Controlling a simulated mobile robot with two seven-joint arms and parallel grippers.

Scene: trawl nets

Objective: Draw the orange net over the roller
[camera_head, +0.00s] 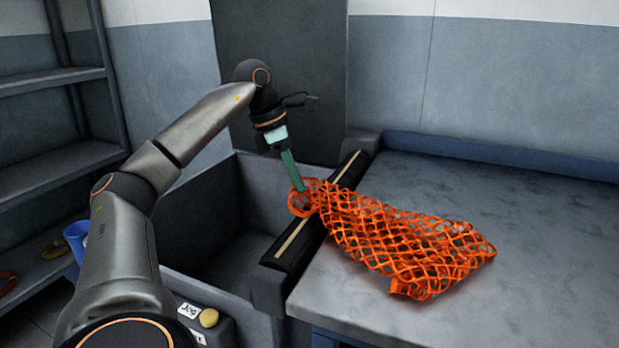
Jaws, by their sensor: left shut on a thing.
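The orange net (390,237) is a loose open mesh. Most of it lies on the grey table, and its left end crosses over the roller to the bin side. The roller (290,243) is black with a pale yellow stripe and runs along the table's left edge; the net hides its middle. My left gripper (300,187) reaches down from above on the bin side of the roller. Its green fingers are shut on the net's left end. My right gripper is not in view.
A dark, deep bin (205,240) stands left of the roller. The grey table (520,200) is bare around the net, with a blue raised edge at the back. Shelves (50,130) stand at the left. A panel with a yellow button (209,317) sits at the bin's front.

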